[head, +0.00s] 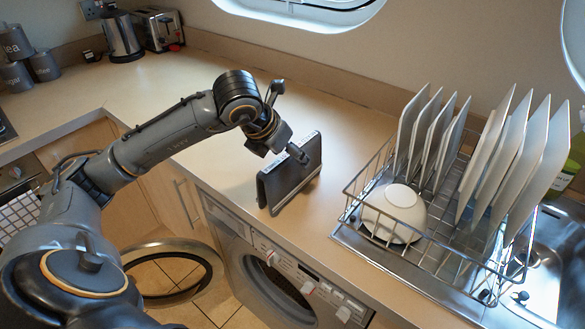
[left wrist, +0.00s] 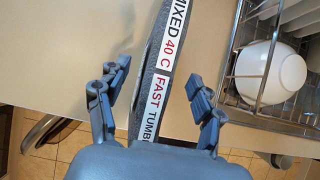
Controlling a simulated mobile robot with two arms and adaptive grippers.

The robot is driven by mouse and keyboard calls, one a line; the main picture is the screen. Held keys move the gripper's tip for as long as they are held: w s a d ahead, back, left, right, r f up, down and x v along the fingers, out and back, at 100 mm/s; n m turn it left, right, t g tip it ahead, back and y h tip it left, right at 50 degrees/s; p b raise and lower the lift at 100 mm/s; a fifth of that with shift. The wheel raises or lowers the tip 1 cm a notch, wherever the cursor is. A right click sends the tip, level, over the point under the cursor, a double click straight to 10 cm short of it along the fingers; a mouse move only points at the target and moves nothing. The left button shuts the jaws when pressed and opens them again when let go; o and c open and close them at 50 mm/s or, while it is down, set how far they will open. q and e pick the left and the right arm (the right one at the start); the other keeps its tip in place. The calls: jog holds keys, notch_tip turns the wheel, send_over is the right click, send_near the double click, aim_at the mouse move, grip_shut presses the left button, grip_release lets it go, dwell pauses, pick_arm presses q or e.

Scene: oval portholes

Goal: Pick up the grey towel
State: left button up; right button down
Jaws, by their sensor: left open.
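The grey towel (head: 290,183) stands on the counter as a dark, folded, tent-like shape near the front edge, above the washing machine. My left gripper (head: 297,153) is over its top edge. In the left wrist view my left gripper (left wrist: 158,92) is open, with one finger on each side of the towel (left wrist: 149,92). Clear gaps show between the fingers and the towel. White labels with "MIXED 40 C" and "FAST TUMB" run along its top. The gripper hides part of the towel in the head view. My right gripper is not in view.
A wire dish rack (head: 345,192) with several white plates (head: 515,150) and a white bowl (head: 394,212) stands right of the towel. The washing machine (head: 275,290) has its door (head: 210,270) open below. The counter (head: 330,105) behind the towel is clear.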

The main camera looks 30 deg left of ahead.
pick_arm(q)
jog(key=shift+p+x, duration=0.55)
jog(key=shift+x, duration=0.45)
jog(key=p+x, duration=0.1)
jog(key=x, duration=0.2)
jog(key=shift+w+f, duration=0.15)
jog(key=shift+w, duration=0.15)
jog(key=shift+f, duration=0.1)
jog(key=c, duration=1.3)
grip_shut()
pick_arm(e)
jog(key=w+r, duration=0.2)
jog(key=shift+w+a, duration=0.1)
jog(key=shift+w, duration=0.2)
